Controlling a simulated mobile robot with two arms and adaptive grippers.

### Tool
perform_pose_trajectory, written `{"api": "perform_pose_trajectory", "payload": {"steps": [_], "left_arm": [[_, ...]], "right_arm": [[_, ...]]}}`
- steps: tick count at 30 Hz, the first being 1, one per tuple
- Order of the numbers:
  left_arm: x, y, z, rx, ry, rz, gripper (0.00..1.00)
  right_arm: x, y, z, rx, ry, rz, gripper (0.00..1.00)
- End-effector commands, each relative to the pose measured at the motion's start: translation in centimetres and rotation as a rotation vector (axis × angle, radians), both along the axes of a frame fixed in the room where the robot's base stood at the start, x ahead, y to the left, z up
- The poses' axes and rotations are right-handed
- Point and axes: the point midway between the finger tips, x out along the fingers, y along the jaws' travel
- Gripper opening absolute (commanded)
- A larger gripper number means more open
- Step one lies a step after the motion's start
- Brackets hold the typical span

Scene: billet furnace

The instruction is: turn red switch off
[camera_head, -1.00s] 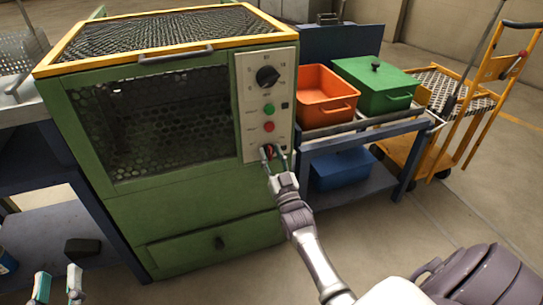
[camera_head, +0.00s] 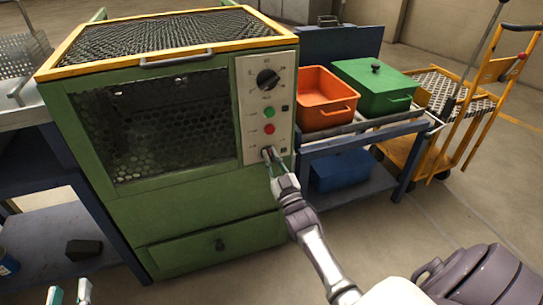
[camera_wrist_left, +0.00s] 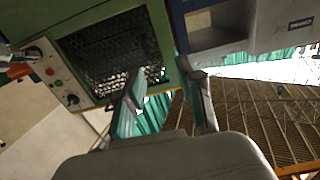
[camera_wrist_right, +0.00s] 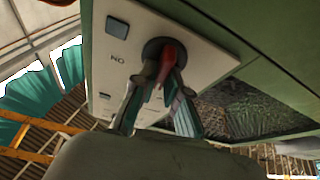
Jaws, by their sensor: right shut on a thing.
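The red switch (camera_wrist_right: 168,58) sits on a dark round base at the end of the pale control panel (camera_wrist_right: 112,75) in the right wrist view. My right gripper (camera_wrist_right: 162,88) has its fingers closed around the switch lever. In the head view my right gripper (camera_head: 273,155) is at the bottom of the panel (camera_head: 267,100) and mostly hides the switch. My left gripper (camera_head: 70,292) is low at the bottom left, its two fingertips apart with nothing between them. The left wrist view also shows its fingers (camera_wrist_left: 165,100) spread and empty.
The panel also carries a black dial (camera_head: 267,79), a green button (camera_head: 269,112) and a red button (camera_head: 269,128). The green furnace (camera_head: 200,205) stands left. A cart with an orange bin (camera_head: 325,98) and a green lidded box (camera_head: 375,85) stands close right.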

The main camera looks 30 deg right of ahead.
Motion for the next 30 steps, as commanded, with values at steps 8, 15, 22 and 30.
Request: {"api": "perform_pose_trajectory", "payload": {"steps": [8, 15, 22, 30], "left_arm": [[-1.4, 1.1, -4.5, 0.070, 0.277, 0.019, 0.38], [-3.9, 2.3, -8.2, 0.127, 0.519, 0.035, 0.38], [-6.3, 3.3, -10.5, 0.165, 0.691, 0.046, 0.38], [-7.9, 3.9, -11.6, 0.186, 0.787, 0.053, 0.38]], "right_arm": [[0.0, 0.0, 0.2, -0.234, 0.058, 0.001, 0.00], [0.0, 0.2, 0.1, -0.416, 0.101, 0.001, 0.00], [0.0, 0.3, 0.0, -0.539, 0.131, 0.002, 0.00], [0.0, 0.3, -0.2, -0.606, 0.147, 0.001, 0.00]]}}
